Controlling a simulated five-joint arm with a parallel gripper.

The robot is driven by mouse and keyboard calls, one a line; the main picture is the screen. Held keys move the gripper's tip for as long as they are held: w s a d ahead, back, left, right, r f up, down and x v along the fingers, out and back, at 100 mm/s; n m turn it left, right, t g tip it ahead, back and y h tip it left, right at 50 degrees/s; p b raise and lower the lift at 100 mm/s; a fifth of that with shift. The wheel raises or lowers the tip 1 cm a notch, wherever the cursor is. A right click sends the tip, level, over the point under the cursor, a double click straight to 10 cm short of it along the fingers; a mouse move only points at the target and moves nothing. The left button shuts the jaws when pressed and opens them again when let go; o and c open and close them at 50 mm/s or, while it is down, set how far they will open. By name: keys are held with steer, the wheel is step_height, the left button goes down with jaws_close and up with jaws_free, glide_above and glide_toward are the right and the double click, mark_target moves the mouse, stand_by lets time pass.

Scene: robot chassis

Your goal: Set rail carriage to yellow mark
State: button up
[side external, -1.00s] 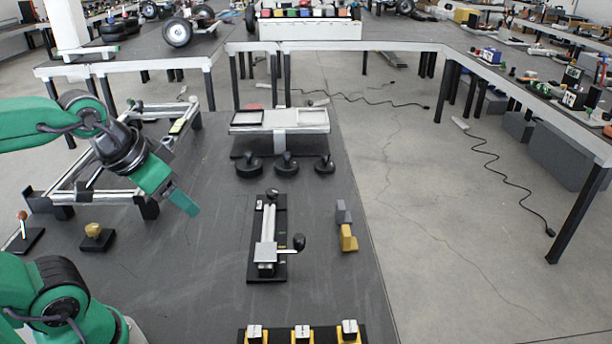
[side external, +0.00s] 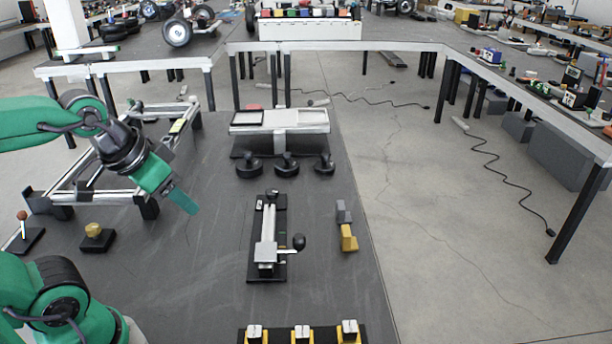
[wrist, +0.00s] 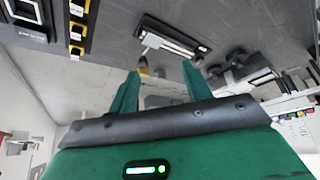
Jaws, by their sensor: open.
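The rail carriage (side external: 265,253) is a silver block at the near end of a pale rail (side external: 269,222) on a black base plate. A black ball knob (side external: 299,242) sticks out to its right. The rail (wrist: 178,40) also shows in the upper middle of the wrist view. I cannot make out a yellow mark on the rail. My gripper (side external: 184,202) is open and empty, left of the rail and apart from it. Its two green fingers (wrist: 158,88) stand apart in the wrist view.
A yellow block (side external: 348,239) and a grey block (side external: 343,212) stand right of the rail. Black round knobs (side external: 286,166) stand behind it, and yellow-and-black units (side external: 302,335) lie in front. A gold knob (side external: 93,230) is at the left.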

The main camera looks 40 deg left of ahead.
steer(key=w, duration=0.1)
steer(key=m+g, duration=0.4)
steer(key=g, duration=0.1)
glide_above(299, 236)
steer(key=f, duration=1)
steer(key=shift+s+f, duration=0.15)
steer(key=shift+s, duration=0.15)
steer(key=shift+w+f+g, duration=0.25)
steer(key=shift+f+g, duration=0.05)
steer(key=shift+f, duration=0.15)
steer(key=shift+f, duration=3.75)
jaws_close()
